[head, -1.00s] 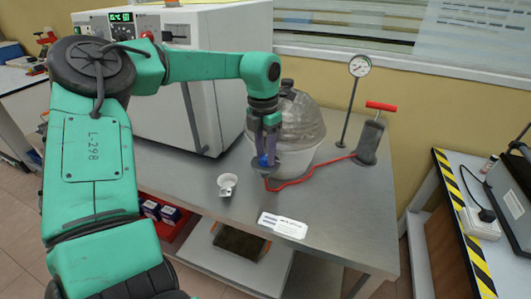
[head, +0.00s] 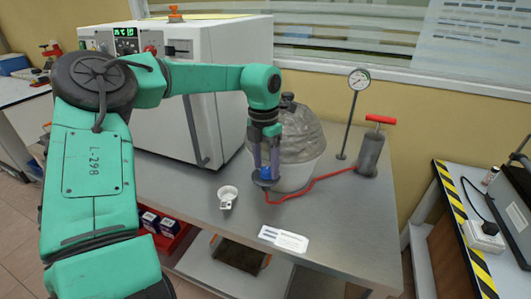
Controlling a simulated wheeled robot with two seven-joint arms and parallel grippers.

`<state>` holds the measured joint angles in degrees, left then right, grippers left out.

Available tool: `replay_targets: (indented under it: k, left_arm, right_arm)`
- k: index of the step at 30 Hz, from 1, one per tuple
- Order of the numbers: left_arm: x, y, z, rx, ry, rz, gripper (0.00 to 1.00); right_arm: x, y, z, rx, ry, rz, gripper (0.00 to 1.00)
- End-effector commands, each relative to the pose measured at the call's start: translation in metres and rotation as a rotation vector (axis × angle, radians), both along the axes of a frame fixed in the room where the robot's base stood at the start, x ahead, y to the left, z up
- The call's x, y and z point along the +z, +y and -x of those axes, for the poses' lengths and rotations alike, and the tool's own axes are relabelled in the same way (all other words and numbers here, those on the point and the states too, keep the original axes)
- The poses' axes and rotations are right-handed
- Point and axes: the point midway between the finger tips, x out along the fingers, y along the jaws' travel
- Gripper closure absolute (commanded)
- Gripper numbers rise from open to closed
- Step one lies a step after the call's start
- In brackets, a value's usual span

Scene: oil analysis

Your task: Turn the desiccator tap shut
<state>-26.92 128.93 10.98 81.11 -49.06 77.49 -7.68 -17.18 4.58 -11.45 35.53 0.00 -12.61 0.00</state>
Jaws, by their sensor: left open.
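The desiccator (head: 302,145) is a cloudy domed vessel with a pale lower bowl and a dark knob on top. It stands on the steel table (head: 330,225). The blue tap (head: 266,172) sits low at its front left, where a red hose (head: 310,188) starts. My left gripper (head: 265,174) points down with its open fingers around or just beside the tap. The fingers partly hide the tap, so its handle angle and any contact cannot be told. My right gripper is not in view.
The hose runs right to a hand pump (head: 371,152) with a red handle. A gauge (head: 359,79) stands behind it. A white oven (head: 205,95) is at left. A small white cup (head: 228,194) and a label card (head: 284,239) lie nearer. The table's right front is clear.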

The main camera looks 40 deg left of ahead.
Motion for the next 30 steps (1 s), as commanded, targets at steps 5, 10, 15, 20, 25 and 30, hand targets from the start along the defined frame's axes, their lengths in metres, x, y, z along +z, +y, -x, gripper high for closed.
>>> replay_targets:
  k: [5, 10, 15, 20, 25, 30]
  left_arm:
    - [0.035, 0.002, -0.001, 0.001, -0.006, -0.002, 0.33]
    - [0.089, 0.004, -0.001, 0.001, -0.007, -0.003, 0.33]
    - [0.13, 0.007, -0.001, 0.002, -0.004, -0.003, 0.33]
    - [0.143, 0.007, 0.0, -0.001, -0.002, -0.001, 0.33]
    - [0.143, 0.007, 0.0, -0.001, -0.002, 0.0, 0.33]
    - [0.142, 0.007, 0.0, -0.001, -0.002, 0.0, 0.33]
  right_arm:
    - [-0.004, 0.0, 0.0, 0.0, 0.0, 0.0, 0.5]
    - [-0.004, 0.0, 0.0, 0.0, 0.0, 0.0, 0.5]
    - [0.001, 0.0, 0.0, 0.0, 0.0, 0.0, 0.5]
    - [0.002, 0.0, 0.0, 0.0, 0.0, 0.0, 0.5]
    - [0.002, 0.0, 0.0, 0.0, 0.0, 0.0, 0.5]
    - [0.002, 0.0, 0.0, 0.0, 0.0, 0.0, 0.5]
